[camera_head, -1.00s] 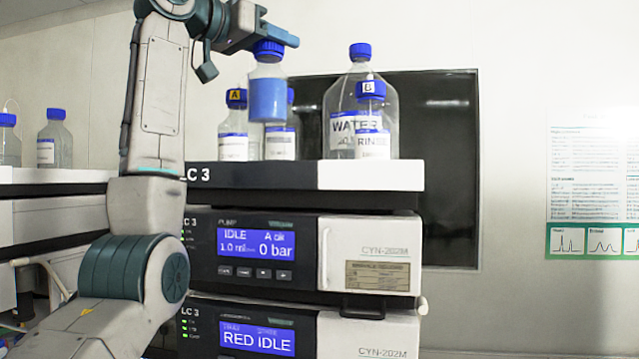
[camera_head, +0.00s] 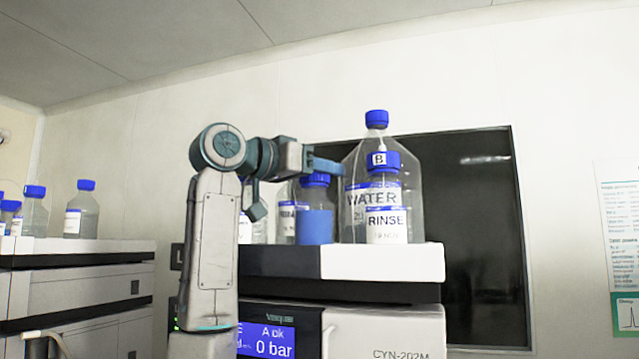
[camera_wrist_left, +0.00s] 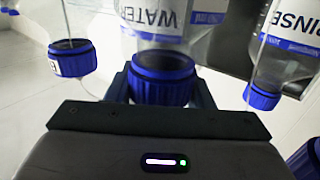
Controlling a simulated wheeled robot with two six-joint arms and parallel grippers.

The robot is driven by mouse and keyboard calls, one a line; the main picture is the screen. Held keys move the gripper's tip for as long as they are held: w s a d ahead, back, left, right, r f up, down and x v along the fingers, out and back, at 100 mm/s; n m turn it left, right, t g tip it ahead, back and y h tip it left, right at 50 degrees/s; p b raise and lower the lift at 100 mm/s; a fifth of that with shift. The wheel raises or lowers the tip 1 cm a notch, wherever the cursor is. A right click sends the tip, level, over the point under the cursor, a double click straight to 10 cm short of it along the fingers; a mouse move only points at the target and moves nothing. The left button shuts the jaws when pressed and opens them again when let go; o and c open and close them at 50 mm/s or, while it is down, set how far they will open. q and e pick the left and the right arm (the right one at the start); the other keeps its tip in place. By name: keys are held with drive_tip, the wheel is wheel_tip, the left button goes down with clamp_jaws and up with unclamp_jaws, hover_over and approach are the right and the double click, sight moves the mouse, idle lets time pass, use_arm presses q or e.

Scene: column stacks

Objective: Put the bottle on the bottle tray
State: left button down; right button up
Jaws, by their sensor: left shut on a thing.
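The bottle tray (camera_head: 382,262) is the black-and-white top of the instrument stack. The bottle's base shows level with the tray's upper edge; I cannot tell whether it touches. My right gripper is not in view.
A large WATER bottle (camera_head: 350,222) and a smaller RINSE bottle (camera_head: 386,224) stand on the tray, just right of the held bottle. Other labelled bottles (camera_head: 286,222) stand to its left, partly hidden by my arm. Several bottles (camera_head: 82,212) stand on the left stack.

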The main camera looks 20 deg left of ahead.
use_arm(q)
drive_tip(key=shift+f, duration=0.45)
drive_tip(key=shift+s+f+p, duration=0.2)
drive_tip(key=shift+f+p, duration=0.15)
drive_tip(key=shift+p, duration=0.05)
drive_tip(key=shift+s+a+f, duration=0.2)
drive_tip(key=shift+a+f, duration=0.15)
drive_tip(key=shift+a, duration=0.05)
drive_tip(key=shift+f, duration=0.1)
drive_tip(key=c, duration=0.9)
unclamp_jaws()
drive_tip(key=shift+d, duration=0.25)
drive_tip(key=shift+o, duration=1.1)
drive_tip(key=shift+a, duration=0.15)
drive_tip(key=shift+s, duration=0.1)
drive_tip(key=b+v, duration=0.7)
drive_tip(key=v, duration=0.4)
drive_tip(key=shift+s+a+b, duration=0.15)
drive_tip(key=shift+s+b, duration=0.2)
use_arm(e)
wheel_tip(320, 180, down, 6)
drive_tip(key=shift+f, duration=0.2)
